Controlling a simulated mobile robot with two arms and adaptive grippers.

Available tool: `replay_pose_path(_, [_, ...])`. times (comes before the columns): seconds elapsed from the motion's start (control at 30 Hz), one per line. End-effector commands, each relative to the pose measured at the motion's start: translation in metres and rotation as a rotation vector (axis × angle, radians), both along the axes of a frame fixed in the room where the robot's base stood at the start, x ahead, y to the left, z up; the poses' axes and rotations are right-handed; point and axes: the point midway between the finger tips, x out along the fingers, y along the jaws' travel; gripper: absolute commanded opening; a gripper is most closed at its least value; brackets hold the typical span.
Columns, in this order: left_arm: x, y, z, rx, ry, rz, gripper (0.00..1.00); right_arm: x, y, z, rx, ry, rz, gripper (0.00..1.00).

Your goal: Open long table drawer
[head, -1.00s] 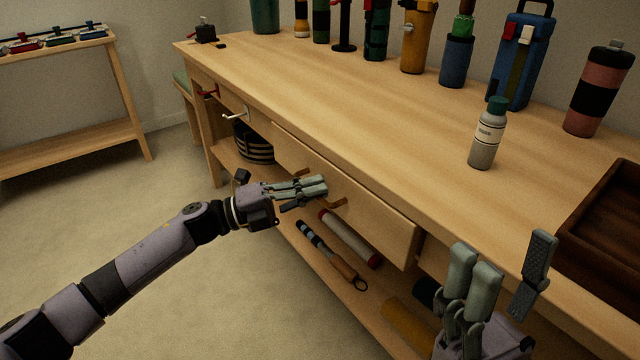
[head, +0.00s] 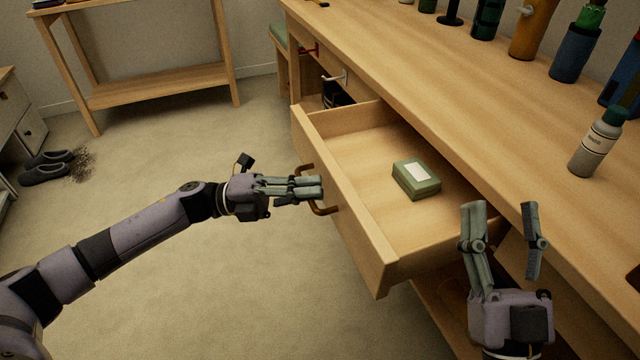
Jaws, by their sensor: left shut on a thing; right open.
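The long table drawer (head: 362,235) is pulled well out of the wooden table (head: 440,95), and its inside shows. A small green box with a pale label (head: 416,179) lies in it. My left gripper (head: 318,187) is shut on the drawer's brown curved handle (head: 322,209) at the front panel; its fingers hide part of the handle. My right gripper (head: 504,210) is open and empty, fingers up, at the right end of the drawer near the table's front edge.
A grey bottle with a green cap (head: 597,143) stands on the tabletop, with several bottles and flasks behind it. A low wooden shelf unit (head: 150,85) and dark slippers (head: 47,167) are at the left. The floor before the drawer is clear.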

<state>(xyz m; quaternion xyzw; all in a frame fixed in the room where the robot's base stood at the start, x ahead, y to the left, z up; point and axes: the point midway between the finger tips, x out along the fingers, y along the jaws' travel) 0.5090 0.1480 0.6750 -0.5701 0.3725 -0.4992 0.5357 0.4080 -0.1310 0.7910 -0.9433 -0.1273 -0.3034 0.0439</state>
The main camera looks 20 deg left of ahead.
Motion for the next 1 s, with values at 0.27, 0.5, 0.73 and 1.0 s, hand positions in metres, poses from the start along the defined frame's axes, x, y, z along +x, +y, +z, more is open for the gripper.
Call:
replay_pose_path(0.27, [-0.0023,0.002,-0.0016,0.003,-0.001,-0.002,0.0,0.0016,0.0001,-0.0023,-0.004,0.013,-0.001,0.52])
replay_pose_path(0.5, [-0.0022,0.0019,-0.0018,0.003,-0.001,-0.002,0.11,0.0016,0.0001,-0.0025,-0.004,0.013,-0.001,0.52])
replay_pose_path(0.73, [-0.0018,0.0019,-0.0009,0.001,0.0,-0.001,0.18,0.0015,0.0001,-0.0024,-0.004,0.013,-0.001,0.52])
replay_pose_path(1.0, [-0.0026,0.0089,-0.0023,0.001,0.002,0.002,0.18,0.0009,-0.0001,-0.0008,-0.003,0.007,-0.001,0.52])
